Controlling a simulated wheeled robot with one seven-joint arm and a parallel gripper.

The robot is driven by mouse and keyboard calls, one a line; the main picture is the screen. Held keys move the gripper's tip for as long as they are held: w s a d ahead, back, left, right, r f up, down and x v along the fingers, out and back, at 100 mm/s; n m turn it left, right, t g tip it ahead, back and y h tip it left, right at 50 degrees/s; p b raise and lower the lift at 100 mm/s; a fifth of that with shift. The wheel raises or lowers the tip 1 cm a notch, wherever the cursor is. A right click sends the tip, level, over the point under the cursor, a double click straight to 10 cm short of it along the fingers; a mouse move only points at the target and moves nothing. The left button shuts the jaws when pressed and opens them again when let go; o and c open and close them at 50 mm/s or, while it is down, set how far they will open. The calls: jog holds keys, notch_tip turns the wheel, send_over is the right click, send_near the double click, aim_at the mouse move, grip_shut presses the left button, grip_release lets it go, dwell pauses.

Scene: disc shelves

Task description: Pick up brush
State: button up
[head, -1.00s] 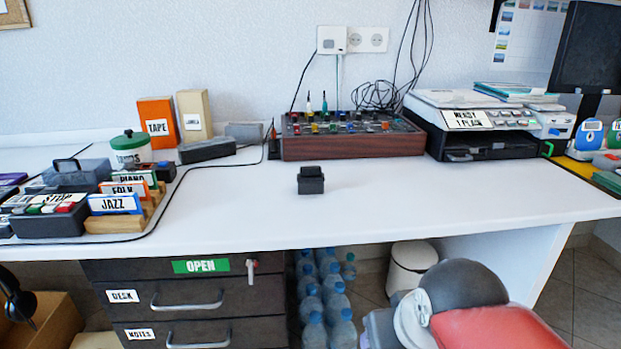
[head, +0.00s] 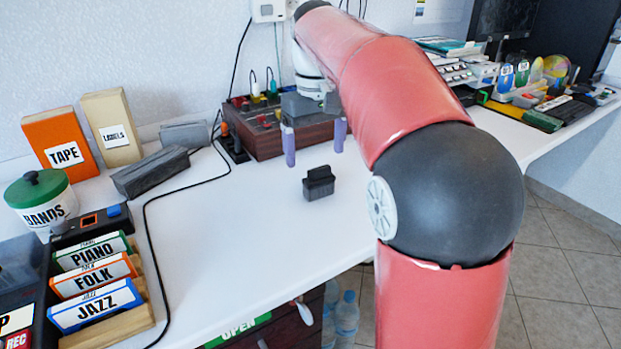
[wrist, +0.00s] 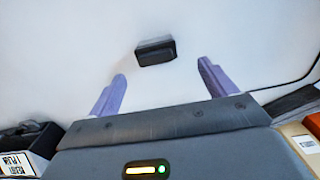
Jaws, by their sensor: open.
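The brush looks to be the small black block (head: 319,183) with a narrower top, alone on the white desk in the head view. In the wrist view the dark brush (wrist: 156,51) lies just beyond the fingertips, roughly between their lines. My gripper (head: 314,140) hangs above the desk with its two purple fingers apart and nothing between them. It appears higher in the head picture than the brush and apart from it. The wrist view also shows my gripper (wrist: 161,71) open and empty.
A wood-sided mixer (head: 285,138) stands behind the brush. A black cable (head: 150,235) runs across the desk at left, near a dark grey box (head: 150,172) and the labelled card rack (head: 120,325). The desk around the brush is clear.

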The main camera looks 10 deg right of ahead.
aim_at(319, 168)
jog(key=f, duration=0.4)
jog(key=f+b, duration=0.1)
jog(key=f, duration=0.1)
jog(key=shift+s+d+f, duration=0.3)
jog(key=shift+d, duration=0.05)
jog(key=c, duration=1.1)
notch_tip(319, 168, up, 10)
jog(key=shift+r+p, duration=0.1)
jog(key=shift+p, duration=0.85)
jog(key=o, duration=0.4)
jog(key=shift+c, duration=1.3)
